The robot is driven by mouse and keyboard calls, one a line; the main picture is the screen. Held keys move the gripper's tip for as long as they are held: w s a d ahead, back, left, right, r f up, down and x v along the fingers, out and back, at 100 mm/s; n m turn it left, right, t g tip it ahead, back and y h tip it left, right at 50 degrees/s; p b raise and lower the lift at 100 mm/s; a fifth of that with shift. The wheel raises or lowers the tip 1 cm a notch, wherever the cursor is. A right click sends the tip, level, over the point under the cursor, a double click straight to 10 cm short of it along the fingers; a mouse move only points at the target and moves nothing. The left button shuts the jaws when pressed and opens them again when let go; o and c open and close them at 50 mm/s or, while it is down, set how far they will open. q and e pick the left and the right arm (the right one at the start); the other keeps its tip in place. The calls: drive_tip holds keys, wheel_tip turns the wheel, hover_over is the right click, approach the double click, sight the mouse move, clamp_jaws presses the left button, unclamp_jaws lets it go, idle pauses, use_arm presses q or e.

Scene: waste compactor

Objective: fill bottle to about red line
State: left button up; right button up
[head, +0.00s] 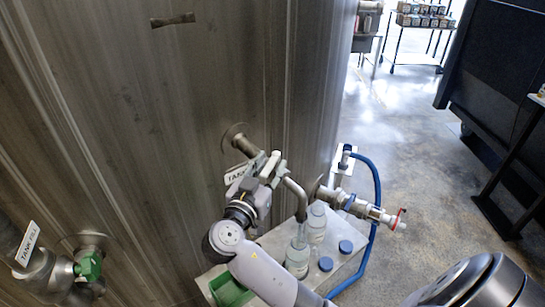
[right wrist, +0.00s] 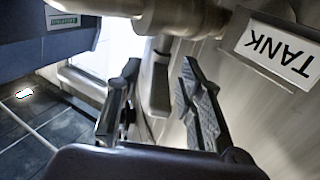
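A clear bottle (head: 298,257) stands upright on a metal stand, below the curved spout (head: 297,192) of a tank tap. Its red line and fill level are too small to tell. My right gripper (head: 268,166) is at this tap, beside the tank wall. In the right wrist view its two fingers (right wrist: 160,105) are apart, with a grey lever-like part (right wrist: 160,88) between or just beyond them. I cannot tell whether they touch it. My right gripper hides part of the tap.
A second bottle (head: 317,222) and blue caps (head: 345,246) are on the metal stand (head: 280,236). A green tray (head: 228,290) is at its left. Another valve (head: 364,208) with a blue hose (head: 376,190) is at right. A green-handled tap (head: 88,265) is at left.

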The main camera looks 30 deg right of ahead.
drive_tip(key=shift+s+a+r, duration=0.1)
drive_tip(key=shift+s+a, duration=0.05)
drive_tip(key=shift+c, duration=0.6)
clamp_jaws()
